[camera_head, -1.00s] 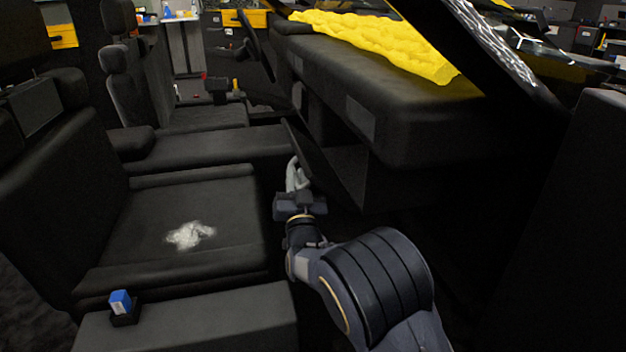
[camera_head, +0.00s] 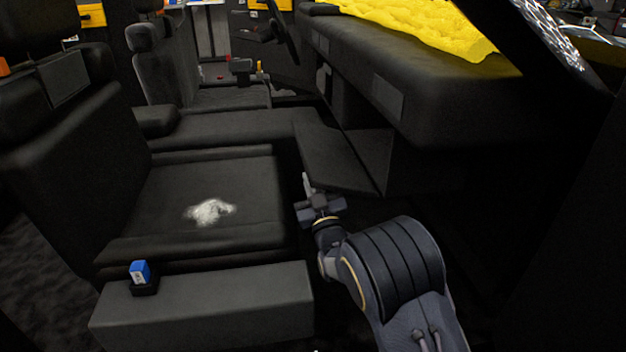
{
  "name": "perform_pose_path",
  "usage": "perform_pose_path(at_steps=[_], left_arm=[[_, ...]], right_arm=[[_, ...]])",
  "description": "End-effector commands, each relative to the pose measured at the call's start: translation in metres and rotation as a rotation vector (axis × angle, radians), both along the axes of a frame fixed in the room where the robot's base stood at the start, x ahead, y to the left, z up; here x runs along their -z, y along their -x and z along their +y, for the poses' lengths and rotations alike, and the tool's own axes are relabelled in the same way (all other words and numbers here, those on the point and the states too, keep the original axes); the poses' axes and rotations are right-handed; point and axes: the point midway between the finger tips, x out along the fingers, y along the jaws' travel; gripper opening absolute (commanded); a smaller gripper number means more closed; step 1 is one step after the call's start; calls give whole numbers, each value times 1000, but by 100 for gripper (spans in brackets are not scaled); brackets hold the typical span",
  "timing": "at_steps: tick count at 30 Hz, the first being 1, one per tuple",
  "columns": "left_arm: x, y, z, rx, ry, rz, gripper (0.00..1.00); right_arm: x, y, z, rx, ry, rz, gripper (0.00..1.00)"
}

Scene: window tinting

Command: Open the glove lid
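The black glove lid (camera_head: 338,160) hangs swung down and out from the dash, with its broad inner face showing. The dark glove compartment (camera_head: 368,148) behind it is open. My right gripper (camera_head: 307,182) is just below and in front of the lid's near left edge, between the lid and the seat. Its pale fingers look close together, and I cannot tell whether they touch the lid or how far apart they are. Nothing is visibly held. My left gripper is not in view.
The black passenger seat (camera_head: 215,190) is at left with a white crumpled patch (camera_head: 210,211) on it. A small blue-topped object (camera_head: 140,273) stands on the dark sill (camera_head: 220,305). A yellow quilted sheet (camera_head: 430,28) lies on the dashboard (camera_head: 430,90).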

Motion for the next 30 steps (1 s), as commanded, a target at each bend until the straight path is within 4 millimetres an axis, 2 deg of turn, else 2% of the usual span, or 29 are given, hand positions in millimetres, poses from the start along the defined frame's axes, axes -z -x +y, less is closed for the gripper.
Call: perform_pose_path(at_steps=[8, 9, 14, 23, 26, 30], left_arm=[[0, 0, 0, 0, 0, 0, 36], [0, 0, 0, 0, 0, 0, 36], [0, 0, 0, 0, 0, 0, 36], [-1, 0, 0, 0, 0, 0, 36], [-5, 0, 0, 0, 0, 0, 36], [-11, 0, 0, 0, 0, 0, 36]], right_arm=[[1, 0, 0, 0, 1, 2, 0], [1, 0, 0, 0, 1, 2, 16], [1, 0, 0, -1, 1, 1, 36], [1, 2, -1, 0, -1, 1, 36], [4, 10, -3, 1, 0, 4, 36], [13, 31, -10, 1, 2, 6, 36]])
